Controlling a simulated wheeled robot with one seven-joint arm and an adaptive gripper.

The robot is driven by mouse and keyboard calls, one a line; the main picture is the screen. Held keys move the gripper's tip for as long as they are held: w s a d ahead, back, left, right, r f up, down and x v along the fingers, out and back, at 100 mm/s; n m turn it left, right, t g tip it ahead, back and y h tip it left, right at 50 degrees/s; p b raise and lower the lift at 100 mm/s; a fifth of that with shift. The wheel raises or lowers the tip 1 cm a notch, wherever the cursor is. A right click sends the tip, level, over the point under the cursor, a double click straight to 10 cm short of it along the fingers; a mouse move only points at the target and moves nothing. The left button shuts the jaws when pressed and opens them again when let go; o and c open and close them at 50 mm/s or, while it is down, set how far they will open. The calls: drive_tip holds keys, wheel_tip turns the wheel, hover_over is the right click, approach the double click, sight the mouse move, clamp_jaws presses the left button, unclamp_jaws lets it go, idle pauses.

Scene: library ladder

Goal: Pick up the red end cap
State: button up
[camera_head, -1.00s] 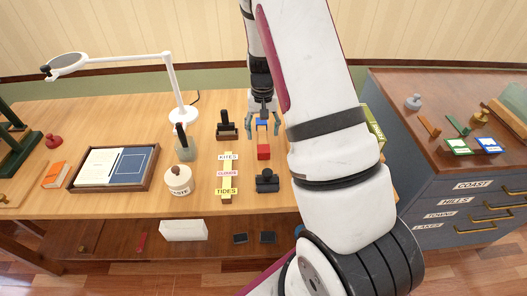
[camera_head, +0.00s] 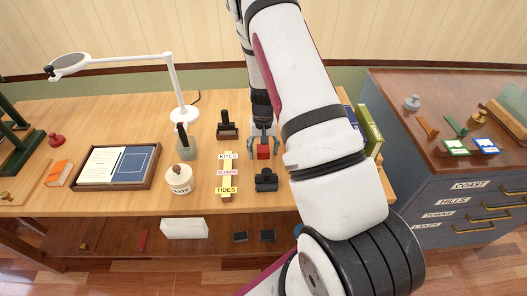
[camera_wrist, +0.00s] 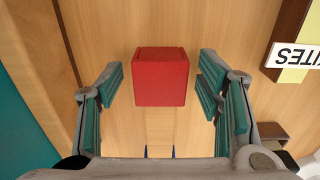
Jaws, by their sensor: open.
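The red end cap (camera_head: 263,152) is a small red block on the wooden table, right of the labelled strip. In the wrist view the red end cap (camera_wrist: 161,77) lies between the two fingers with a gap on each side. My gripper (camera_head: 263,147) is above it, pointing down, with a finger on either side. In the wrist view my gripper (camera_wrist: 160,92) is open, its teal pads apart and not touching the cap. A little blue shows at the bottom edge of the wrist view, mostly hidden.
The yellow strip with word labels (camera_head: 227,174) lies left of the cap. A black stamp-like object (camera_head: 266,181) stands in front and a dark block with an upright handle (camera_head: 228,126) behind left. Green and blue books (camera_head: 369,130) stand to the right, partly behind my arm.

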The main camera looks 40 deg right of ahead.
sight(263, 148)
drive_tip(key=shift+c, duration=0.2)
drive_tip(key=c, duration=1)
wheel_tip(263, 148, up, 10)
drive_tip(key=shift+r+b, duration=0.1)
drive_tip(key=shift+b, duration=0.3)
